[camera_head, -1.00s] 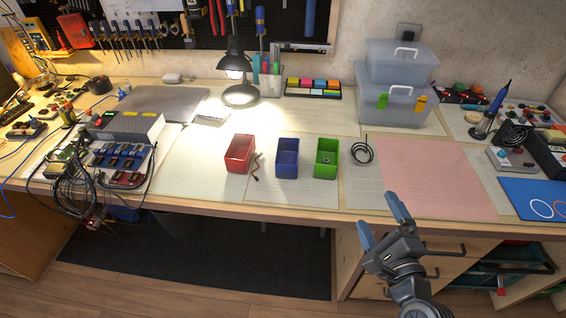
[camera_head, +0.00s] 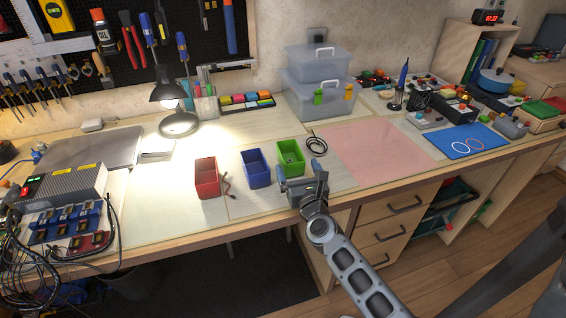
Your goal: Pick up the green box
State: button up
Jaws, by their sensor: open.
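The green box (camera_head: 289,153) is a small open-topped bin standing upright on the workbench, at the right end of a row of three bins. My gripper (camera_head: 299,170) is open, with its two blue-grey fingers pointing toward the bench just in front of the green box. The fingers overlap the lower front edge of the box in this view. I cannot tell whether they touch it. The box's lower front is partly hidden.
A blue bin (camera_head: 256,168) stands close to the left of the green one, and a red bin (camera_head: 207,178) further left. A black cable coil (camera_head: 316,146) lies close on the right. A pink mat (camera_head: 380,152) lies beyond it. A lit lamp (camera_head: 178,118) stands behind.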

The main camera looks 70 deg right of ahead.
aim_at(291, 162)
jog(key=x, duration=0.7)
jog(key=shift+w+d, duration=0.15)
jog(key=c, duration=1)
jog(key=shift+c, duration=0.4)
jog(key=shift+r+p, duration=0.15)
jog(key=shift+p, duration=0.15)
